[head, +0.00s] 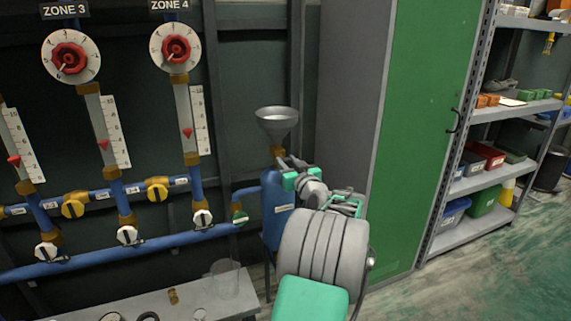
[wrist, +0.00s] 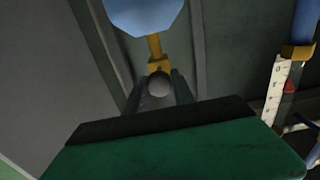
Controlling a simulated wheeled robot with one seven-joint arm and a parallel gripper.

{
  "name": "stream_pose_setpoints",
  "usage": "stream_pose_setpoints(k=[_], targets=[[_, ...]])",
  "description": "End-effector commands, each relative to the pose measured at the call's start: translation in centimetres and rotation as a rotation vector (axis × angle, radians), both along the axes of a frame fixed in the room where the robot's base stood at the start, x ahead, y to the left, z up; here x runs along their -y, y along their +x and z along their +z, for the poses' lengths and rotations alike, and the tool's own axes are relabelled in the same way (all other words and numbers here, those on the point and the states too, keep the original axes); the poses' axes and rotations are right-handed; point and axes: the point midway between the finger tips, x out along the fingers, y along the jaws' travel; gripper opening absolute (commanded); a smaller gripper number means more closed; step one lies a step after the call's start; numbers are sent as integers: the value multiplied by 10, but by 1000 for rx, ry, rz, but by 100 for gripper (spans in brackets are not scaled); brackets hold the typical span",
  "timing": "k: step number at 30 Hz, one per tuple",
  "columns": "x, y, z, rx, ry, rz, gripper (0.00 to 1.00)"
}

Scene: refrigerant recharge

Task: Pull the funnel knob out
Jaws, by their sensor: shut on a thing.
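A grey metal funnel (head: 277,122) stands on a brass neck above a blue tank (head: 277,205) in the head view. In the wrist view the funnel (wrist: 146,14) shows from below, with its brass stem (wrist: 155,47) under it. My gripper (head: 283,163) is at the brass neck just under the funnel. In the wrist view my gripper (wrist: 158,90) is shut on the rounded grey funnel knob (wrist: 158,84), which sits between the two fingers. In the head view the knob is hidden by my gripper. I cannot tell how far out the knob stands.
Blue pipes with zone dials, such as the Zone 4 dial (head: 175,47), and gauges are on the left. A bench (head: 150,301) with a clear beaker (head: 225,279) is below. A green cabinet door (head: 425,130) and shelves (head: 480,185) stand at right.

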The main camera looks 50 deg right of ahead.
Motion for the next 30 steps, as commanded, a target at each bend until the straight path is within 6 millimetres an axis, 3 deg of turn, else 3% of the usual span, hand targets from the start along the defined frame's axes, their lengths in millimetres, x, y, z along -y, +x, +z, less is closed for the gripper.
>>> stream_pose_setpoints(k=[3, 12, 13, 15, 20, 30], targets=[[-7, -13, -3, 2, -1, -2, 0], [-9, -16, -2, -1, 3, 0, 0], [-9, -16, -2, -2, 3, 0, 32], [-9, -16, -2, -1, 3, 0, 38], [-9, -15, -1, 0, 1, 0, 51], [-13, -24, 0, -1, 1, -2, 51]])
